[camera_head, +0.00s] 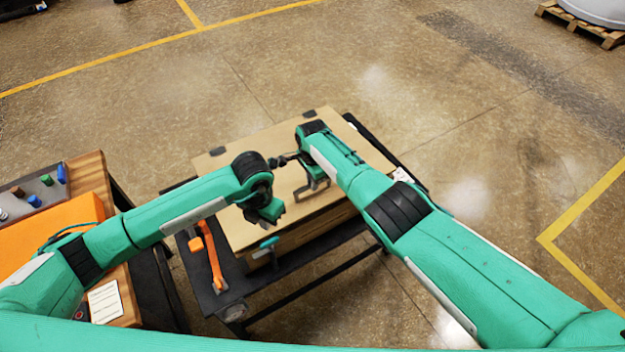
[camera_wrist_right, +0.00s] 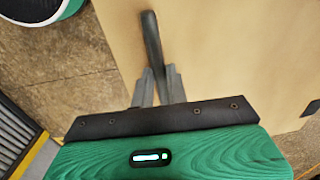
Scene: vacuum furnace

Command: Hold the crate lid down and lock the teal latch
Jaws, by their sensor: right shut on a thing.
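The wooden crate's tan lid (camera_head: 330,116) lies flat and looks closed on the crate (camera_head: 300,234). My right gripper (camera_head: 283,160) is above the lid. In the right wrist view its grey fingers (camera_wrist_right: 158,88) are shut on a dark bar-like handle (camera_wrist_right: 150,35) at the lid. The teal latch (camera_head: 268,243) is on the crate's near side, close to the lid's front edge. My left gripper (camera_head: 265,213) is over the front of the lid, a little behind the latch and apart from it in the picture. Its fingers are not clear.
The crate stands on a dark table (camera_head: 325,258). An orange tool (camera_head: 215,262) lies left of the crate. A wooden bench (camera_head: 92,163) with an orange block (camera_head: 55,235) and small coloured items stands further left.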

